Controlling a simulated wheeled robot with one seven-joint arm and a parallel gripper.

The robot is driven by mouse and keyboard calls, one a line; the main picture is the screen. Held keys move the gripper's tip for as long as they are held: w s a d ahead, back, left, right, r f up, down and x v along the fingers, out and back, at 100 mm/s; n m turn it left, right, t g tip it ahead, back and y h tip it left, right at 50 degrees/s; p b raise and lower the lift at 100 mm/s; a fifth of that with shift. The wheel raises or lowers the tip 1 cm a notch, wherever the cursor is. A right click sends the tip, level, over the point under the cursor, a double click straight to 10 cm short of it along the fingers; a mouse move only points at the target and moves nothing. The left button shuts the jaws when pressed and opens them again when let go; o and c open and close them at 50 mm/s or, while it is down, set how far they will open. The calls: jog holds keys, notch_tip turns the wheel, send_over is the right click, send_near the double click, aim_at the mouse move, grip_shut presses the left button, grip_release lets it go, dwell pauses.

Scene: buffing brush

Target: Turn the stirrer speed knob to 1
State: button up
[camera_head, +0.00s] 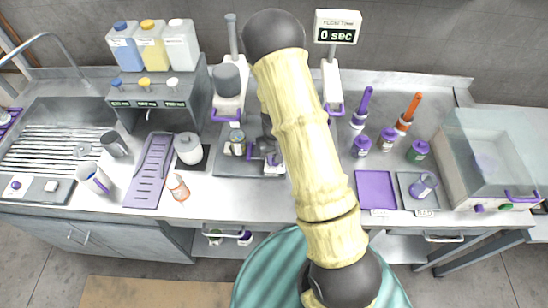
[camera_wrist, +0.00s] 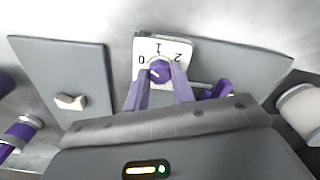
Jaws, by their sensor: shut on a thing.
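The stirrer speed knob (camera_wrist: 160,71) is small, round and purple, in the middle of a white dial plate (camera_wrist: 147,44) marked 0, 1 and 2. The 0 is at the left, the 1 at the top and the 2 at the right. A pale mark shows on the knob's lower left face; I cannot tell exactly which number it points to. My gripper (camera_wrist: 160,82) has its two purple fingers on either side of the knob, shut on it. In the head view my arm hides most of the gripper and the knob.
A grey panel (camera_wrist: 62,70) with a pale handle lies left of the dial in the wrist view.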

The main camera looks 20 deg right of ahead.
jog(key=m, duration=0.9)
jog(key=shift+w+r, duration=0.1)
jog(key=shift+m, duration=0.4)
jog(key=o, duration=1)
notch_tip(320, 180, up, 17)
jog(key=b, duration=0.2)
jog(key=shift+r, duration=0.15)
jog(key=shift+a, duration=0.1)
